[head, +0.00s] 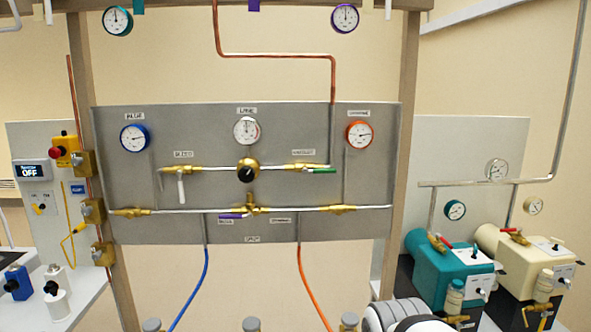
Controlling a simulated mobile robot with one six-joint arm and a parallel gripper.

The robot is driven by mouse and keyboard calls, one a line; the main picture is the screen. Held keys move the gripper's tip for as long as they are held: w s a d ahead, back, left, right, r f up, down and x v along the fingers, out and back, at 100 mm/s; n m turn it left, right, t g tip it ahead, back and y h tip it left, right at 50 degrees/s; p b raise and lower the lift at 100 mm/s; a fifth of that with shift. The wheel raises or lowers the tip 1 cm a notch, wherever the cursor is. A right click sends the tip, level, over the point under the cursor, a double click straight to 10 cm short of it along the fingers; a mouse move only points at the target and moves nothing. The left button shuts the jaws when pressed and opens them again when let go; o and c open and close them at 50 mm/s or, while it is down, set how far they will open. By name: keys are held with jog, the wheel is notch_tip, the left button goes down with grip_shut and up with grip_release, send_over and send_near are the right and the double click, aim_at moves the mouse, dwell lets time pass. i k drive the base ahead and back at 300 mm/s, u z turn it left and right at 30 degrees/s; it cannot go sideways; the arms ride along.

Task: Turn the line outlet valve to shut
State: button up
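A grey panel (350,220) carries brass valves and pipes. On its upper right pipe, a brass valve (300,166) with a green lever (322,170) sits under a small label I cannot read clearly; it may be the line outlet valve. The green lever points right, roughly along the pipe. The line gauge (246,130) is above the middle, over a round brass regulator with a dark knob (247,174). A white rounded part of my arm (405,316) shows at the bottom right of centre. My gripper is not in view.
A white lever (181,187) hangs down at the upper left valve; a purple lever (232,215) lies along the lower pipe. Blue (205,270) and orange (303,270) hoses hang below. Teal (445,268) and cream (522,265) pumps stand right. Wooden posts flank the panel.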

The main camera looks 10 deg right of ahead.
aim_at(305, 171)
jog(key=i, duration=0.7)
jog(key=u, duration=0.2)
jog(key=k, duration=0.2)
jog(key=u, duration=0.8)
